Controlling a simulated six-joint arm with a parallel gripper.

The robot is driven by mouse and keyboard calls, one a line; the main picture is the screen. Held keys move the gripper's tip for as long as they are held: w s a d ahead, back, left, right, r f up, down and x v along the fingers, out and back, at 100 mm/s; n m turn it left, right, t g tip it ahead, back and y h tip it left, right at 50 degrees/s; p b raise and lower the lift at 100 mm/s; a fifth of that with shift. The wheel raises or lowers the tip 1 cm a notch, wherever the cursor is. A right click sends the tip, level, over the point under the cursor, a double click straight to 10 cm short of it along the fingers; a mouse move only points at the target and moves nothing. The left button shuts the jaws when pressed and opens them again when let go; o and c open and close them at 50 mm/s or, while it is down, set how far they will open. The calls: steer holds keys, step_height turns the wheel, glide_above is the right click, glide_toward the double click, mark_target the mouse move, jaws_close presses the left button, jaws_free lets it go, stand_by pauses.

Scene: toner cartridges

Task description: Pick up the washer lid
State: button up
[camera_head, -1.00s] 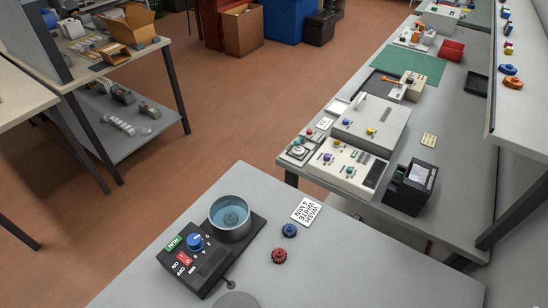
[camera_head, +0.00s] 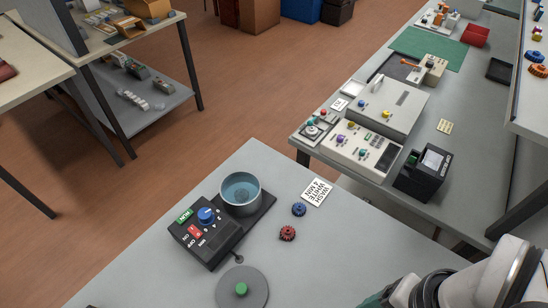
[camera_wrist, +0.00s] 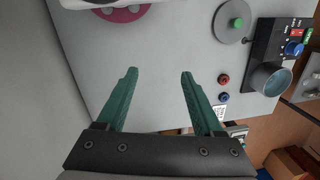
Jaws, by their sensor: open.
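The washer lid (camera_head: 228,294) is a flat grey disc with a green knob on top. It lies on the near table in front of the washer, and shows at the upper right of the wrist view (camera_wrist: 227,33). The washer has a round grey pot of bluish liquid (camera_head: 241,192) and a black control box (camera_head: 212,251) with a blue dial; in the wrist view its pot (camera_wrist: 270,78) is at the right. My gripper (camera_wrist: 160,73) has two green fingers spread wide with nothing between them. It is apart from the lid, which is to the right of the fingers.
A blue knobbed part (camera_head: 299,209) and a red one (camera_head: 288,233) lie beside the washer, near a printed card (camera_head: 316,192). A pink-red round thing (camera_wrist: 122,13) is cut off at the top of the wrist view. The table's middle is bare. A second bench (camera_head: 455,170) carries several devices.

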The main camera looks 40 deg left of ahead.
steer(key=w+a+n+h, duration=0.2)
steer(key=w+a+n, duration=0.1)
steer(key=a+n, duration=0.75)
steer(key=n+t, duration=0.1)
steer(key=n, duration=1.1)
glide_above(241, 288)
steer(key=a, duration=0.2)
step_height(241, 288, down, 5)
steer(key=shift+m+h, duration=0.25)
steer(key=shift+h, duration=0.15)
steer(key=f, duration=0.5)
steer(key=d+f, duration=0.1)
steer(key=f, duration=0.9)
steer(key=shift+d+f, duration=0.2)
steer(key=shift+d, duration=0.2)
jaws_close()
